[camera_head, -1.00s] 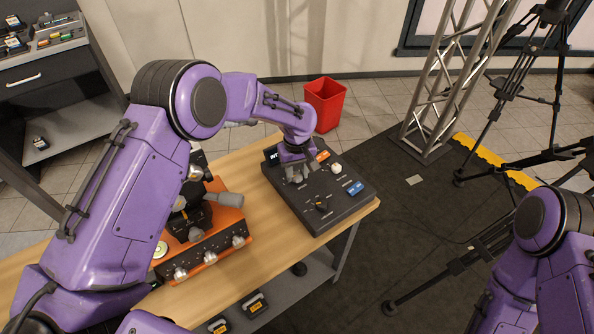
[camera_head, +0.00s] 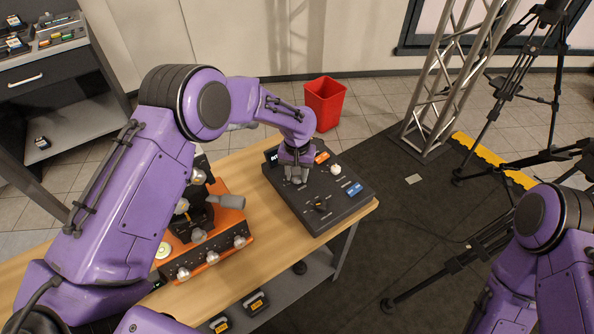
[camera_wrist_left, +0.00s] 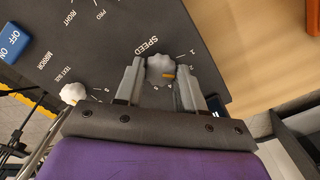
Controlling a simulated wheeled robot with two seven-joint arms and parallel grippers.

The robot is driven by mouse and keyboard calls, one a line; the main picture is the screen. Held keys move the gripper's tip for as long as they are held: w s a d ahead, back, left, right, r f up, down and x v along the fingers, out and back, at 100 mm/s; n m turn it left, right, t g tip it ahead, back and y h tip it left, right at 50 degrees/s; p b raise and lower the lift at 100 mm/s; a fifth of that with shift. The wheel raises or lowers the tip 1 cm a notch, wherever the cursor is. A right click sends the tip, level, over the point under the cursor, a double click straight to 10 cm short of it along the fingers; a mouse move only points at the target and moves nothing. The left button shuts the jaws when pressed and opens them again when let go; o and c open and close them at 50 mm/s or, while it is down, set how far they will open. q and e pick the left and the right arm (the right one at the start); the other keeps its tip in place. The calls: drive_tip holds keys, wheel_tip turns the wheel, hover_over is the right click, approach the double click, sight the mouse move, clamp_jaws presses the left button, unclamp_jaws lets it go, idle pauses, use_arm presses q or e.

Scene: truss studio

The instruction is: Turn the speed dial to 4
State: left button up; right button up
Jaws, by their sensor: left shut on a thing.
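The speed dial (camera_wrist_left: 160,68) is a grey scalloped knob with an orange mark, beside the word SPEED on the dark control box (camera_head: 328,224). In the left wrist view its mark points to the lower right; part of the scale is hidden by the fingers, so I cannot tell which number it points at. My left gripper (camera_wrist_left: 160,88) has one finger on each side of the dial and is shut on it. In the head view the left gripper (camera_head: 297,178) reaches down onto the box and hides the dial. My right gripper is out of view.
The box also has a white knob (camera_head: 337,169), a blue switch (camera_head: 354,188), an orange switch (camera_head: 321,157) and a black selector (camera_head: 320,206). An orange device (camera_head: 225,252) with grey knobs stands left on the wooden table. A red bin (camera_head: 325,102) is behind.

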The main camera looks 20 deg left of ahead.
use_arm(q)
drive_tip(key=m, duration=0.5)
drive_tip(key=shift+w+m, duration=0.1)
drive_tip(key=shift+m, duration=0.2)
drive_tip(key=m, duration=0.6)
drive_tip(key=shift+r, duration=0.1)
drive_tip(key=shift+m, duration=0.3)
drive_tip(key=o, duration=1)
drive_tip(key=shift+o, duration=0.2)
wheel_tip(320, 180, up, 10)
drive_tip(key=b, duration=0.2)
drive_tip(key=shift+r, duration=0.25)
